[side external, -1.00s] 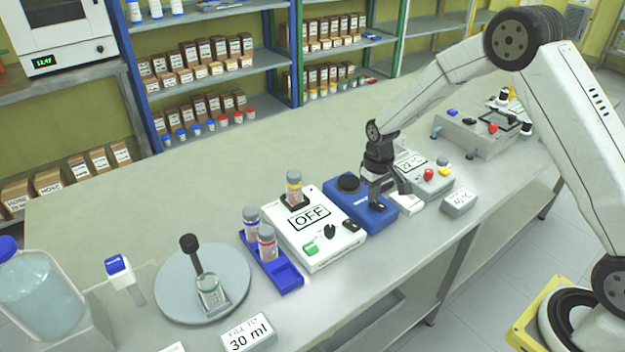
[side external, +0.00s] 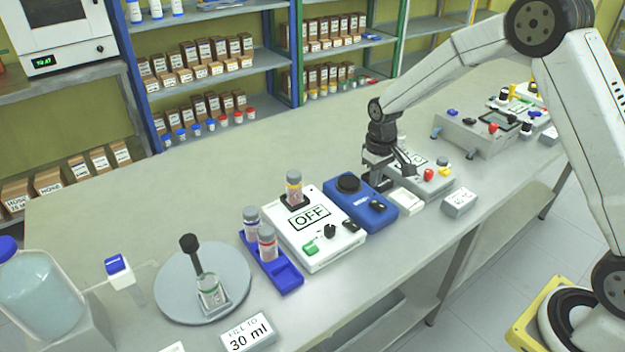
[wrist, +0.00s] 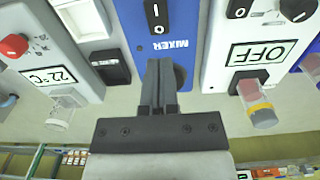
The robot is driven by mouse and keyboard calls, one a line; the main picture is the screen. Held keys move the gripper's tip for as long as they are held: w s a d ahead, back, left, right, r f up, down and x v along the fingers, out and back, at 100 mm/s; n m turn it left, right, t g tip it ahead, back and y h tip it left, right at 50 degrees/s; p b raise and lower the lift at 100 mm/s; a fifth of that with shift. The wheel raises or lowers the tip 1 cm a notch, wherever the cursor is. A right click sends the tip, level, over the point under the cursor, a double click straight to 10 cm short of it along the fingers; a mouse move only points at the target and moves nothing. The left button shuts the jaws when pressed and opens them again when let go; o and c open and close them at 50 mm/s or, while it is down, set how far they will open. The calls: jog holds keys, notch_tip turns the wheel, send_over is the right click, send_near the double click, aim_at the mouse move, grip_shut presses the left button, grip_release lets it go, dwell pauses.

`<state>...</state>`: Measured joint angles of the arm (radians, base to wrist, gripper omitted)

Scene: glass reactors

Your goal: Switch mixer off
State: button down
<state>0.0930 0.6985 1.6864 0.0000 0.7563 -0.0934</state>
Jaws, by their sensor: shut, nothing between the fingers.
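The mixer (side external: 350,206) is a blue box with a round black top, in the middle of the bench. Its black rocker switch (side external: 378,205) is on the front end. In the wrist view the mixer (wrist: 174,20) carries the word MIXER, and its switch (wrist: 157,16) shows I and O marks; which side is pressed I cannot tell. My gripper (wrist: 159,68) is shut and empty, its fingers pointing at the blue body below the switch in that picture. In the side view my gripper (side external: 385,180) hangs just right of the mixer, apart from the switch.
A white device (side external: 320,232) reading OFF, with a vial in it, stands left of the mixer. A 22°C device (side external: 423,180) with a red knob stands to the right. A small white box (side external: 406,201) and a label block (side external: 459,202) lie in front. The bench behind is clear.

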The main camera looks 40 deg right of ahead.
jog(key=shift+r, duration=1.1)
jog(key=s+a+r+t, duration=0.1)
jog(key=s+a, duration=0.1)
jog(key=s, duration=0.8)
jog(key=s+a+r+t, duration=0.1)
jog(key=s+a+r, duration=0.1)
jog(key=s, duration=0.8)
jog(key=shift+a+r+t, duration=0.2)
jog(key=shift+a+t, duration=0.05)
jog(key=shift+t, duration=0.05)
